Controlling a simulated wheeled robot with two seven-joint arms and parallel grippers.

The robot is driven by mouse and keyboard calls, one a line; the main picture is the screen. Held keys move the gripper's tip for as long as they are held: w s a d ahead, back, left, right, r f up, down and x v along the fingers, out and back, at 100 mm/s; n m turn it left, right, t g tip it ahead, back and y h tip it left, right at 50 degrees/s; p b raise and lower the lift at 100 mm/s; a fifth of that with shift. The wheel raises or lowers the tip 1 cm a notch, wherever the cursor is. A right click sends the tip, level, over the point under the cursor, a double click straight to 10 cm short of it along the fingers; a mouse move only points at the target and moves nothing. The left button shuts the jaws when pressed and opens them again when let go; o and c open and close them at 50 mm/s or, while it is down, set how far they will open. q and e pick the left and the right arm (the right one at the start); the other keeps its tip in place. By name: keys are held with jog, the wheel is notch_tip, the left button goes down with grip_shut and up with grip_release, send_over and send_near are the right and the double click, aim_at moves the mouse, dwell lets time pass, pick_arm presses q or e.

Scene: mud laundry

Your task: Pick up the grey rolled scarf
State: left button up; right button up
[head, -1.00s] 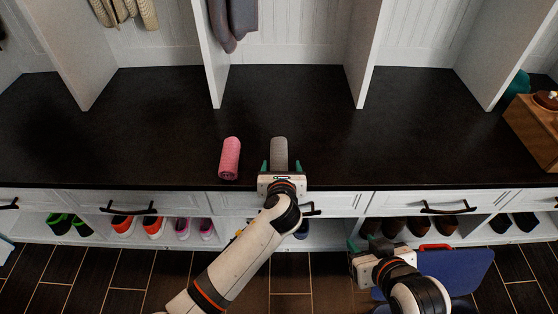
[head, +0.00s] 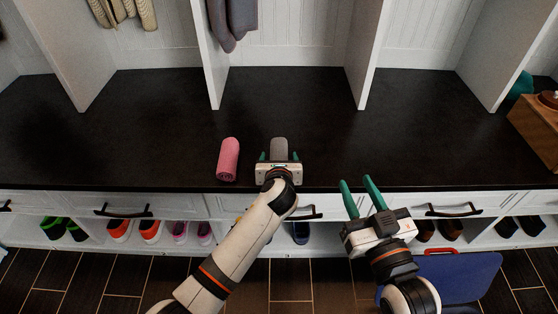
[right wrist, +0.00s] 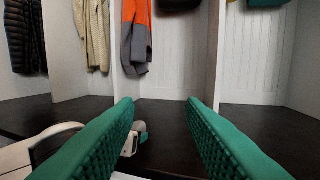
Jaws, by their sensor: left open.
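The grey rolled scarf (head: 279,145) lies on the dark bench top, pointing away from me. My left gripper (head: 279,156) is at its near end, open, with one green finger on each side of it. The gripper body hides the near part of the scarf, so I cannot tell whether the fingers touch it. My right gripper (head: 358,185) is raised in front of the bench edge, to the right of the left one. Its green fingers are apart and empty, and they also show in the right wrist view (right wrist: 160,110).
A pink roll (head: 228,159) lies just left of the grey scarf. A wooden box (head: 535,130) stands at the bench's right end. White dividers rise at the back. Shoes sit on the shelf below, and a blue object (head: 460,275) stands on the floor at right.

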pick_arm(q)
jog(key=shift+c, duration=0.3)
jog(key=c, duration=1)
jog(key=shift+r, duration=0.2)
jog(key=shift+c, duration=0.2)
